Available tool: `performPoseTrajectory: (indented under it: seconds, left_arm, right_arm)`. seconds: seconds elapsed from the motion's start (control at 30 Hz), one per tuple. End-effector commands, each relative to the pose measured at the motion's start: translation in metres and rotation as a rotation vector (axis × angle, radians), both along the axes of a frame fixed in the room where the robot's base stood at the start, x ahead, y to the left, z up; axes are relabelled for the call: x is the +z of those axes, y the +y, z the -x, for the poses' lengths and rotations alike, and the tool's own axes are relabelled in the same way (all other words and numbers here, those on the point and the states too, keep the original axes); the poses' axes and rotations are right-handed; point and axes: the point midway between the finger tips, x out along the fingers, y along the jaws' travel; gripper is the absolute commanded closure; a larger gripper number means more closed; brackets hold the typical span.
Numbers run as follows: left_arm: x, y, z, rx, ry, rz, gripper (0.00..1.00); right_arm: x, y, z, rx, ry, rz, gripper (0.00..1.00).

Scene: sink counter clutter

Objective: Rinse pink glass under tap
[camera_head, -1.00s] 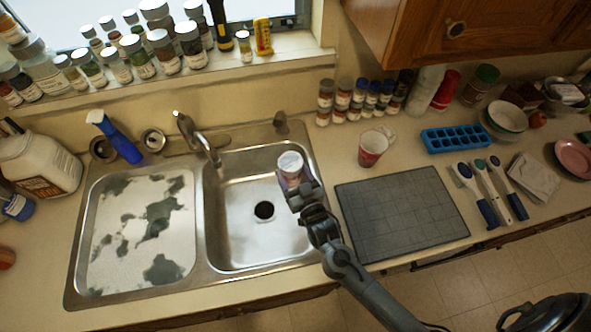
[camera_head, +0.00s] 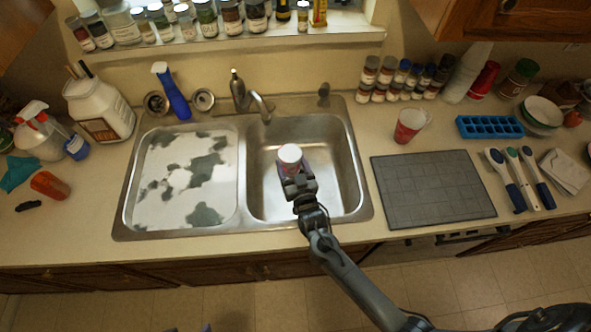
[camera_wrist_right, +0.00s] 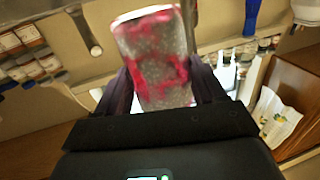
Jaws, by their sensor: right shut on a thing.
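The pink glass (camera_head: 289,153) is held over the right sink basin, a little in front of and right of the tap (camera_head: 262,105). In the right wrist view the glass (camera_wrist_right: 158,60) is pale with pink-red patches and stands between the two fingers. My right gripper (camera_head: 296,177) is shut on it. The tap spout ends behind the glass, apart from it in the head view; I cannot make out any running water. My left gripper is not in view.
The right basin (camera_head: 335,185) has free room right of the glass. A speckled panel (camera_head: 150,205) covers the left side. A red cup (camera_head: 408,126), a grey mat (camera_head: 430,190) and a blue tray (camera_head: 490,127) lie to the right. A blue spray bottle (camera_head: 175,98) stands behind the sink.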

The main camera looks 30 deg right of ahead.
Motion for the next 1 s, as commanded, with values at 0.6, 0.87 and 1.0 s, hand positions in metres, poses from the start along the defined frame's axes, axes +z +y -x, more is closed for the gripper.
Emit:
performPoseTrajectory:
  seconds: [0.6,0.87,1.0]
  left_arm:
    - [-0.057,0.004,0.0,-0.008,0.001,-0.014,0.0]
    - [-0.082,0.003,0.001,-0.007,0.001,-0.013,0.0]
    - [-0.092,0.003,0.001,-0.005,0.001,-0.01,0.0]
  right_arm:
    - [-0.018,0.006,-0.06,0.0,-0.004,0.0,0.68]
    - [-0.025,0.009,-0.085,0.001,-0.004,0.0,0.68]
    - [-0.027,0.01,-0.099,0.0,-0.003,0.0,0.68]
